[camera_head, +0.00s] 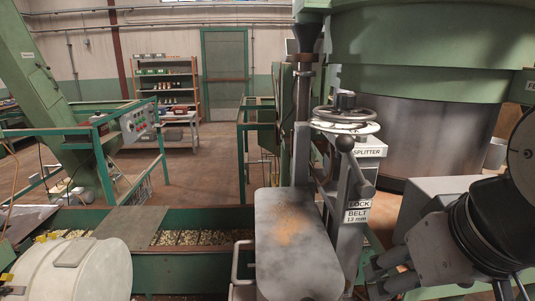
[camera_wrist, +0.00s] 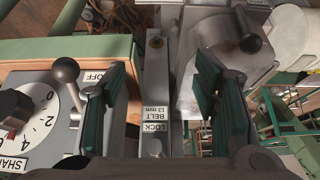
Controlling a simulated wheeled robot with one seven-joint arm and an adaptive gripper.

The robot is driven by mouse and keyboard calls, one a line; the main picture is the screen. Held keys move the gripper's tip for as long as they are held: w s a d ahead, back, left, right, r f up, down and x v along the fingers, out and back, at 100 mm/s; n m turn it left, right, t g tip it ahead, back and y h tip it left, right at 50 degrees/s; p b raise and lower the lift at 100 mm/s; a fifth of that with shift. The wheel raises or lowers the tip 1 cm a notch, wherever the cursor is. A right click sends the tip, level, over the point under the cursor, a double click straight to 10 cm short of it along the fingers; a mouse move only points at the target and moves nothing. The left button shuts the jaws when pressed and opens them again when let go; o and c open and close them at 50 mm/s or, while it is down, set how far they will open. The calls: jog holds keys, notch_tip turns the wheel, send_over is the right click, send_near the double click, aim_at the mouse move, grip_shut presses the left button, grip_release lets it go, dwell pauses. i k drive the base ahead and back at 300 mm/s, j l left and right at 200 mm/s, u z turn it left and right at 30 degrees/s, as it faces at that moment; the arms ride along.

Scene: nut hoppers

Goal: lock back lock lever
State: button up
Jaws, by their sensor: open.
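In the head view a metal lever with a dark ball knob (camera_head: 346,145) stands on the grey post, slanting down to a pivot beside the label reading LOCK (camera_head: 358,204). My gripper (camera_head: 377,276) is low at the right, below and apart from that lever. In the wrist view my open gripper (camera_wrist: 165,95) has its dark green finger pads on either side of the grey bar with the LOCK and BELT 13 mm labels (camera_wrist: 154,127). Nothing is held. A ball-ended lever (camera_wrist: 66,70) stands left of the fingers; I cannot tell whether it is the back lock lever.
A handwheel (camera_head: 345,121) tops the post. A flat grey plate (camera_head: 292,246) lies left of it. In the wrist view a numbered dial panel (camera_wrist: 38,120) is at left, and a dark cylindrical handle (camera_wrist: 249,43) is at right. A green trough (camera_head: 200,264) stands lower left.

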aim_at(344, 143)
jog(key=k+l, duration=0.8)
jog(key=l, duration=0.15)
jog(key=i+j, duration=0.1)
jog(key=i, duration=0.3)
jog(key=k+j+u, duration=0.05)
